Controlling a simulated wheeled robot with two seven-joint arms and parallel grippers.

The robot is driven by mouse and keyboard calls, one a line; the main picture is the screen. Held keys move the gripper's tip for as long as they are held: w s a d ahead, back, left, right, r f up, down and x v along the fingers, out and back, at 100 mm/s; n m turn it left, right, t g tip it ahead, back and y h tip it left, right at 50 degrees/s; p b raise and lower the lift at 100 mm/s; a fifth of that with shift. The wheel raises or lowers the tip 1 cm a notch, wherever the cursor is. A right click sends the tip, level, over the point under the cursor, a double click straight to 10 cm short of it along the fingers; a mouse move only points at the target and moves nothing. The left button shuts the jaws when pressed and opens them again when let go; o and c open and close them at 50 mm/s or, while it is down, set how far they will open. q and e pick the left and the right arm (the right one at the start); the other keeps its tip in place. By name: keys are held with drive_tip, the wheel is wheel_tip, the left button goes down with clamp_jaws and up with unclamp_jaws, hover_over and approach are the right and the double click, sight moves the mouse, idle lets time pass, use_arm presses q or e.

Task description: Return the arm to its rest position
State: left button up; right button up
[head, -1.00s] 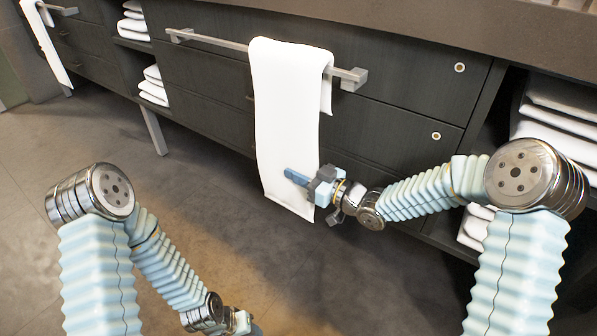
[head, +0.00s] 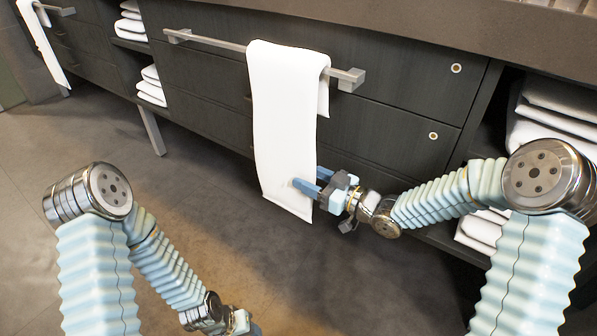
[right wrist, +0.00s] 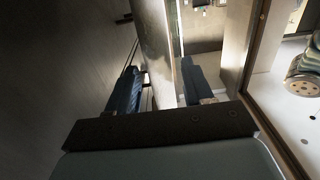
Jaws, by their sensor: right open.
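A white towel (head: 283,110) hangs over the metal bar (head: 215,43) on the front of the dark vanity. My right gripper (head: 314,181) is open at the towel's lower right edge. One blue finger shows in front of the towel, and the other shows beside its right edge. In the right wrist view both fingers (right wrist: 160,88) are spread apart, with a pale upright strip, likely the towel's edge, between or just beyond them. My left gripper (head: 240,322) is low at the bottom edge of the head view, mostly cut off; its jaws cannot be made out.
The dark vanity drawers (head: 390,125) stand close behind the towel and right gripper. Folded white towels (head: 550,115) fill an open shelf at the right, near my right elbow. Another towel (head: 42,45) hangs far left. The grey floor (head: 60,140) is clear.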

drive_tip(key=p+v, duration=0.1)
drive_tip(key=v, duration=0.9)
wheel_tip(320, 180, down, 19)
drive_tip(key=s+m+g+h, duration=0.2)
drive_tip(key=s+m+h, duration=0.1)
drive_tip(key=m+h, duration=0.5)
drive_tip(key=s+f+m+g+h, duration=0.1)
drive_tip(key=s+f+m+g, duration=0.1)
drive_tip(key=s+f+g, duration=0.35)
drive_tip(key=s+f+m+g+h, duration=0.25)
drive_tip(key=s+f, duration=0.35)
drive_tip(key=s, duration=0.4)
wheel_tip(320, 180, up, 13)
drive_tip(key=a+y+p, duration=0.1)
drive_tip(key=p, duration=1.2)
drive_tip(key=shift+s, duration=0.35)
drive_tip(key=shift+r, duration=0.1)
drive_tip(key=shift+w+a, duration=0.1)
